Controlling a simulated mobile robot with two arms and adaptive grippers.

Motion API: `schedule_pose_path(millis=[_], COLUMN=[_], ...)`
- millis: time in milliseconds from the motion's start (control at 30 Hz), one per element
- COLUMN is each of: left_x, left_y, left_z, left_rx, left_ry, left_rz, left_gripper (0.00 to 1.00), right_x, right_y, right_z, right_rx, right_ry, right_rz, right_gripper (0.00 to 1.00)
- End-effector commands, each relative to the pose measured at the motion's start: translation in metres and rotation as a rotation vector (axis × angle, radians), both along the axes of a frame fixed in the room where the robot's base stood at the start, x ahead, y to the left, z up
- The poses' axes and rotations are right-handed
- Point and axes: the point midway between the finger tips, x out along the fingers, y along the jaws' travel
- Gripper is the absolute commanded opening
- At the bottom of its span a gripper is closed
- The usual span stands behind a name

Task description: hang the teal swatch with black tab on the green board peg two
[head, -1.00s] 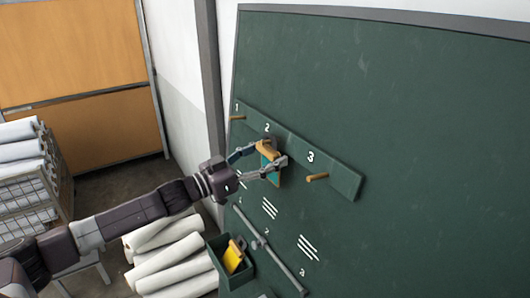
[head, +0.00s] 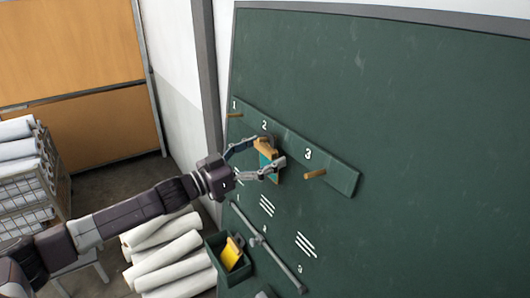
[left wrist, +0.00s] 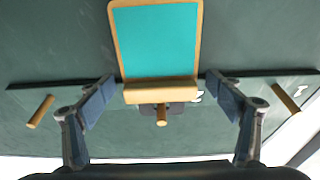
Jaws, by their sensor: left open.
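The teal swatch (left wrist: 158,42) has a wooden frame and a thick wooden bar at its tab end. It hangs against the green board at peg two, teal face outward; it also shows in the head view (head: 267,161). Its dark tab (left wrist: 178,108) sits around peg two (left wrist: 162,116), which sticks out through or in front of it. My left gripper (head: 258,160) is open, its fingers on either side of the swatch's bar with visible gaps in the left wrist view (left wrist: 162,90). My right gripper is not in view.
Peg three (head: 315,174) and peg one (head: 234,115) are bare on the green rail (head: 340,177). Below, a dark green bin (head: 232,268) on the board holds a yellow piece (head: 232,254). White rolls (head: 170,255) lie on the floor at lower left.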

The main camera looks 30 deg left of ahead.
Motion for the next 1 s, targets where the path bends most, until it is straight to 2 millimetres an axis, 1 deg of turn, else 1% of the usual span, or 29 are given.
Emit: schedule_pose_path(millis=[167,267,600,1000], left_x=[-0.002,-0.007,-0.038,-0.068], left_y=[0.002,0.005,0.023,0.040], left_z=[-0.001,-0.003,-0.008,-0.012], left_rx=[0.001,0.000,0.001,-0.001], left_ry=[0.002,0.005,0.005,0.005], left_rz=[0.001,0.002,0.001,0.002], left_gripper=[0.84,0.84,0.84,0.84], right_x=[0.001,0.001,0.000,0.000], right_y=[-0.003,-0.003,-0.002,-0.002], right_z=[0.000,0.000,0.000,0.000], right_rx=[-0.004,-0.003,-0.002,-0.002], right_ry=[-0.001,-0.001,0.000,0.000], right_rz=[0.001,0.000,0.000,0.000], right_gripper=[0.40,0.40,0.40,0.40])
